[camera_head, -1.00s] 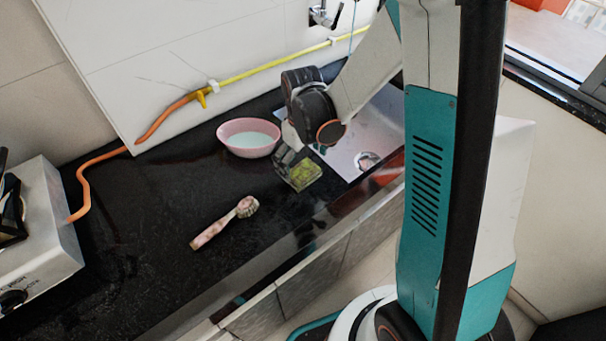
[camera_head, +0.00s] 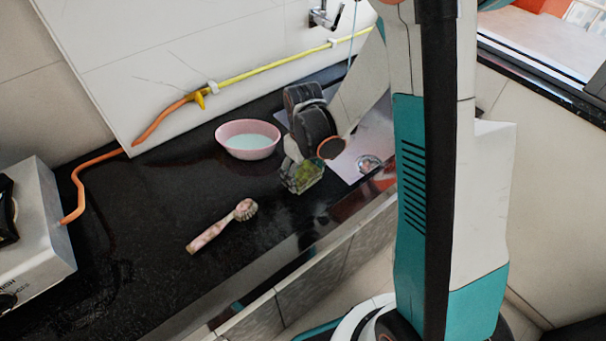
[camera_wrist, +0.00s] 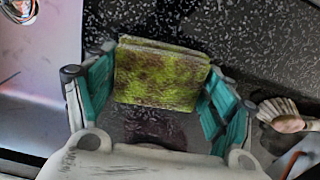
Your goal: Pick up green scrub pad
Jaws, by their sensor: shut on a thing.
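The green scrub pad (camera_wrist: 160,76) is a yellow-green block between the two teal fingers of my gripper (camera_wrist: 158,100) in the wrist view. The fingers press on its left and right sides. In the head view the pad (camera_head: 304,174) shows at the end of my gripper (camera_head: 300,176), over the black counter beside the sink. It seems held a little above the counter, though the gap is hard to judge. The gripper partly hides the pad in the head view.
A pink bowl (camera_head: 248,140) with pale contents stands left of my gripper. A brush (camera_head: 222,227) lies on the black counter (camera_head: 130,225) nearer the front. The sink (camera_head: 375,140) is to the right, a stove (camera_head: 35,235) far left. An orange hose (camera_head: 82,185) runs along the wall.

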